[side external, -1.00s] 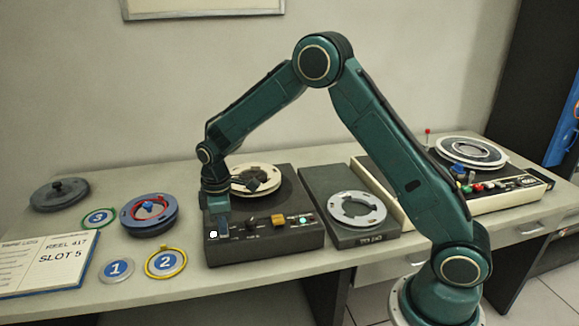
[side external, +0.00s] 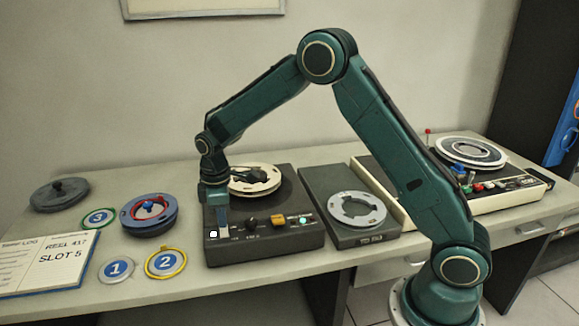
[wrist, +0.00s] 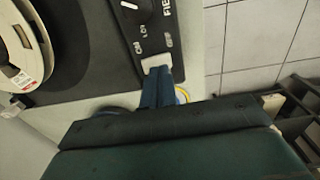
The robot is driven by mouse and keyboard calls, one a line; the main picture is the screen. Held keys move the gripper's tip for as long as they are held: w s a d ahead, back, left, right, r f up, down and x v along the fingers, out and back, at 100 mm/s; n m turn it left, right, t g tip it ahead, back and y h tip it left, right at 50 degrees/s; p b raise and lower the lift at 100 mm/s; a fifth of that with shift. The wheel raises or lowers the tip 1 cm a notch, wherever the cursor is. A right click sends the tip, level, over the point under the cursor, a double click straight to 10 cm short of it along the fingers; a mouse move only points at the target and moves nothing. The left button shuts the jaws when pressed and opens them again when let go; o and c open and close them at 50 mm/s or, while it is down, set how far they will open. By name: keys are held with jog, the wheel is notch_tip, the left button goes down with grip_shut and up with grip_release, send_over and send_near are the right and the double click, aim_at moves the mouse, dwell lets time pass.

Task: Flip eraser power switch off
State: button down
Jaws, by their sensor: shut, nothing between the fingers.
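The eraser (side external: 270,244) is a dark box with a cream reel (side external: 252,181) on top. Its front panel has a black knob (side external: 251,222), an orange block (side external: 278,220), a lit cyan lamp (side external: 302,220) and a bright white square (side external: 213,234). My gripper (side external: 224,232) is shut and empty, pointing down at the panel's left end. In the wrist view its blue fingertips (wrist: 160,76) are together against or just beside a pale switch-like piece (wrist: 155,62). I cannot tell whether they touch it, or its on/off position. The fingers partly hide it.
A dark unit with a grey ring (side external: 357,210) stands right of the eraser, and a cream-edged machine (side external: 400,210) beyond it. Numbered discs (side external: 166,262), a blue-rimmed reel (side external: 150,216) and an open log book (side external: 45,262) lie left. The desk's front edge is close.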

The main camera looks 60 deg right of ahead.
notch_tip(320, 180, up, 12)
jog(key=s+a, duration=0.1)
jog(key=s, duration=0.1)
jog(key=shift+a+r, duration=0.2)
jog(key=shift+a, duration=0.2)
jog(key=shift+r, duration=0.1)
